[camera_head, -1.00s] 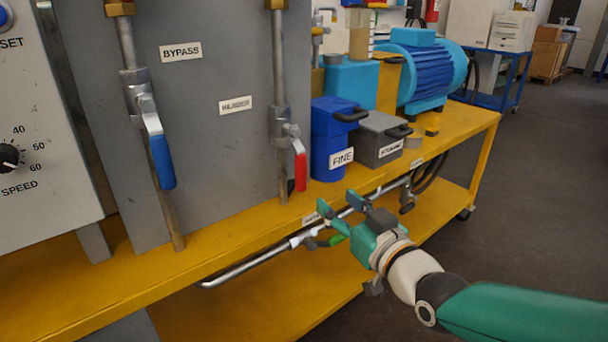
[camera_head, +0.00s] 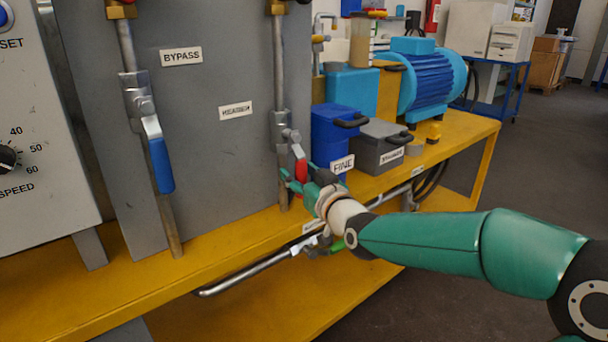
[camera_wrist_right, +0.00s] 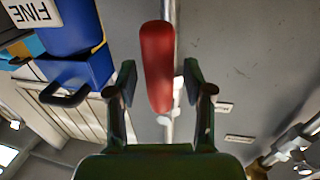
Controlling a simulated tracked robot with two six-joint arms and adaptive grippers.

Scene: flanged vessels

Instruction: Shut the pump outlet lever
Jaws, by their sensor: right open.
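A red-handled lever (camera_head: 301,170) hangs down on the right vertical pipe of the grey panel. My right gripper (camera_head: 296,183) is at this lever, open, with its green fingers around the handle's lower part. In the right wrist view the red handle (camera_wrist_right: 157,62) stands between the two spread fingers (camera_wrist_right: 160,80), with gaps visible on both sides. A blue-handled lever (camera_head: 162,165) hangs on the left pipe under the BYPASS label (camera_head: 181,56). A green-handled lever (camera_head: 333,248) on the low pipe is partly hidden by my right arm. My left gripper is out of view.
The blue FINE box (camera_head: 332,130) and a grey box (camera_head: 378,146) stand close right of the red lever on the yellow bench (camera_head: 235,235). The blue motor (camera_head: 432,82) is behind them. The low pipe (camera_head: 245,274) runs below the bench edge. Floor space at right is clear.

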